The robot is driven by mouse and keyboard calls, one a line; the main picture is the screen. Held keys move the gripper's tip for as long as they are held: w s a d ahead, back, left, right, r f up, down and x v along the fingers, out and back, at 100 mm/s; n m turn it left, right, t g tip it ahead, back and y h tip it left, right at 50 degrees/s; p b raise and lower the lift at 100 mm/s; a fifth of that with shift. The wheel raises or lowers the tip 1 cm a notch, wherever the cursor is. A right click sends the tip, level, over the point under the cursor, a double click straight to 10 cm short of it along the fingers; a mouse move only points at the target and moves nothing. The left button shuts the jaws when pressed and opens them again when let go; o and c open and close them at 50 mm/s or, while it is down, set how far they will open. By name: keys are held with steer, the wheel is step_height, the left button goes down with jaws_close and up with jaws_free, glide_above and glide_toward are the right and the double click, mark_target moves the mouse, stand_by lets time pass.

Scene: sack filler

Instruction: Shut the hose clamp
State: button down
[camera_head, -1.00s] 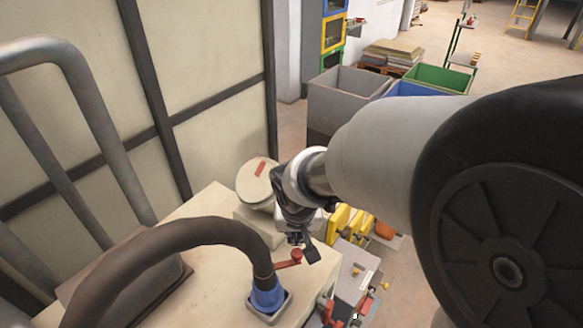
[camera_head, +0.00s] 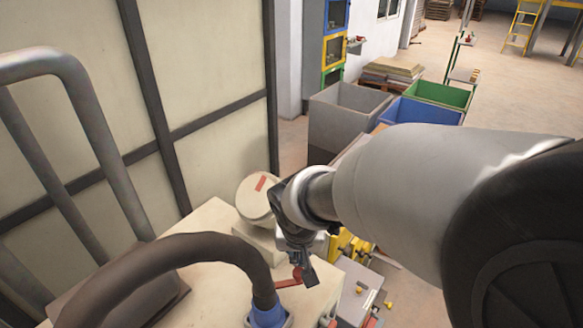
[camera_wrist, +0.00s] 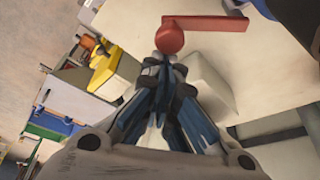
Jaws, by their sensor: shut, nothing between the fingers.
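The hose clamp's red lever (camera_head: 287,281) sticks out to the right of the blue hose fitting (camera_head: 268,317), at the end of the dark curved hose (camera_head: 190,246). In the wrist view the lever shows as a flat red bar (camera_wrist: 212,23) with a round red knob (camera_wrist: 169,38) at its left end. My gripper (camera_head: 306,276) is shut and empty, beside the knob end of the lever. In the wrist view my gripper's fingertips (camera_wrist: 161,62) sit just below the knob; I cannot tell whether they touch it. The blue fitting is cut off by the frame's bottom edge.
The pale machine top (camera_head: 205,285) lies under the hose. A round cream lid (camera_head: 255,199) with a red mark stands behind my gripper. Yellow parts (camera_head: 350,245) are to its right. Grey (camera_head: 340,125), blue and green bins stand farther back on open floor.

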steer(key=m+b, duration=0.1)
steer(key=s+m+b, duration=0.1)
steer(key=b, duration=0.1)
steer(key=s+m+h+b, duration=0.1)
steer(key=shift+s+d+f+b, duration=0.15)
steer(key=shift+d+f+b, duration=0.15)
steer(key=shift+d+b, duration=0.1)
steer(key=shift+s+r+m+g+h+b, duration=0.15)
steer(key=shift+s+m+g+h+b, duration=0.15)
steer(key=shift+s+m+b, duration=0.9)
steer(key=shift+s+r+m+g+h+b, duration=0.1)
steer(key=shift+s+m+g+h+b, duration=0.2)
steer(key=shift+s+m+b, duration=0.85)
steer(key=shift+w, duration=0.1)
